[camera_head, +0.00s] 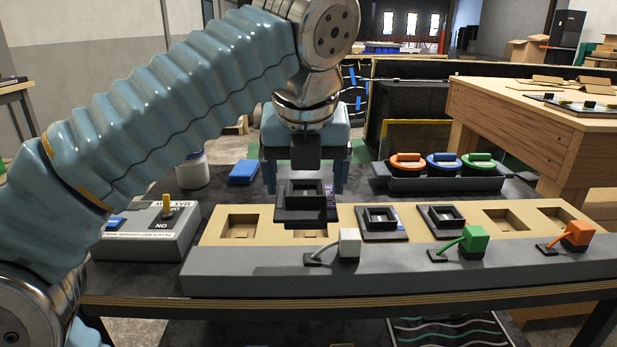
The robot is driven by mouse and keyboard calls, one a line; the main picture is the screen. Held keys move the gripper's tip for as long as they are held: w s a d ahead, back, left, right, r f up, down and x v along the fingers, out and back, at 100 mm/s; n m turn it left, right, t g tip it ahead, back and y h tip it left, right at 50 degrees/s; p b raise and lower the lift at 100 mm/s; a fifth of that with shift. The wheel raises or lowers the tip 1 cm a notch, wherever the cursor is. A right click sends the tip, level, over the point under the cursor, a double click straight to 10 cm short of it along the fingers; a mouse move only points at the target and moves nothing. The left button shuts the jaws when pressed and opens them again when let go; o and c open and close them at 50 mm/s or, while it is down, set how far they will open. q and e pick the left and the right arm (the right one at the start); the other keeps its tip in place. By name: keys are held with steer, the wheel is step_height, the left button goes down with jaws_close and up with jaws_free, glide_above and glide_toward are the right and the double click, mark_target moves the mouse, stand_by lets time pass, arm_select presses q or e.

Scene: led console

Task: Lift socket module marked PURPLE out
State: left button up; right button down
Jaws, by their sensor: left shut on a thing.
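My left gripper (305,172) points down over the console and is shut on a dark square socket module (306,208). The module has a square opening on top and a small purple mark at its right edge. It appears to be held just above the tan panel (222,240), over a recess that it partly hides. Two other dark socket modules sit in the panel to the right, one near the middle (382,235) and one further right (440,231). My right gripper is not in view.
Empty recesses lie at the left (243,226) and right (505,220). White (349,243), green (474,240) and orange (577,234) plugs with cords stand along the grey front ledge (400,272). A switch box (150,235) is at left; a tray of coloured round parts (445,183) stands behind.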

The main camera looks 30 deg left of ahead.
mark_target(303, 196)
arm_select(q)
steer(key=shift+s+d+r, duration=0.3)
steer(key=shift+s, duration=0.25)
steer(key=shift+s+d+r, duration=0.25)
steer(key=shift+s+r, duration=0.05)
steer(key=shift+s, duration=0.25)
steer(key=shift+s+d+r+p, duration=0.1)
steer(key=shift+s+r+p, duration=0.15)
steer(key=shift+r+p, duration=0.05)
steer(key=shift+s+r+p, duration=0.1)
steer(key=shift+r+p, duration=0.85)
steer(key=shift+p, duration=0.1)
steer(key=shift+r, duration=0.85)
